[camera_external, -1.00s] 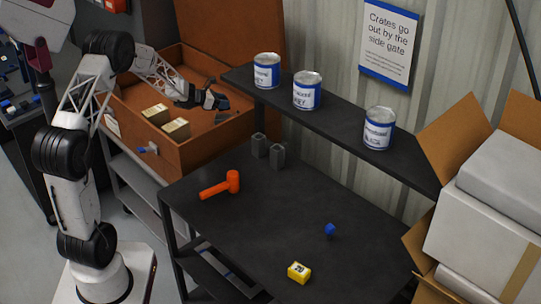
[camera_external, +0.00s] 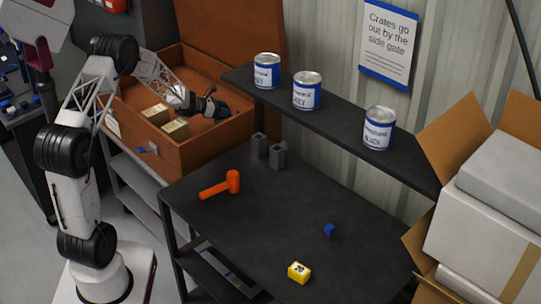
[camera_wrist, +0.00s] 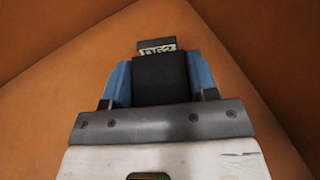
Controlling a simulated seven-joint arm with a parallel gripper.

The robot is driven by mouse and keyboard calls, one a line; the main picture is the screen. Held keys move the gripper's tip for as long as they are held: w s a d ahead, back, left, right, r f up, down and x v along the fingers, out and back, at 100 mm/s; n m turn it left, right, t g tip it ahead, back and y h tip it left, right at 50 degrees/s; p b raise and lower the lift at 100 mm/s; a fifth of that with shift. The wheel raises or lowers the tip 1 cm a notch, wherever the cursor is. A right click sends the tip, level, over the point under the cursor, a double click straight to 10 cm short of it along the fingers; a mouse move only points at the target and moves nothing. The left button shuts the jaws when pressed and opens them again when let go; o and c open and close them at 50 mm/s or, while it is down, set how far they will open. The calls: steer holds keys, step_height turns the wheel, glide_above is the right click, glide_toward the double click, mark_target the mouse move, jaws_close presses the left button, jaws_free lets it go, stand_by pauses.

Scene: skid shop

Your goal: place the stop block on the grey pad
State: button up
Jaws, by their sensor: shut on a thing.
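My gripper (camera_external: 215,107) is inside the open orange-brown chest, low over its floor at the right side. In the wrist view my gripper (camera_wrist: 160,80) has its blue fingers on both sides of a dark block (camera_wrist: 160,76), shut on it. A strip with pale printed markings shows at the block's far end; I cannot read it surely. I take this block to be the stop block. In the external view the block is hard to make out against the dark gripper. I cannot pick out a grey pad in either view.
The chest (camera_external: 178,152) has raised walls around my gripper and holds two tan boxes (camera_external: 176,129). The dark bench (camera_external: 262,215) carries an orange mallet (camera_external: 222,186), two grey blocks (camera_external: 277,155), a blue piece (camera_external: 329,230) and a yellow block (camera_external: 299,272). Cans (camera_external: 307,91) stand on the shelf.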

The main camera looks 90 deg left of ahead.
steer(key=o, duration=1.2)
steer(key=shift+f, duration=0.1)
steer(key=v, duration=1.2)
steer(key=shift+r, duration=0.2)
steer(key=shift+w+a, duration=0.1)
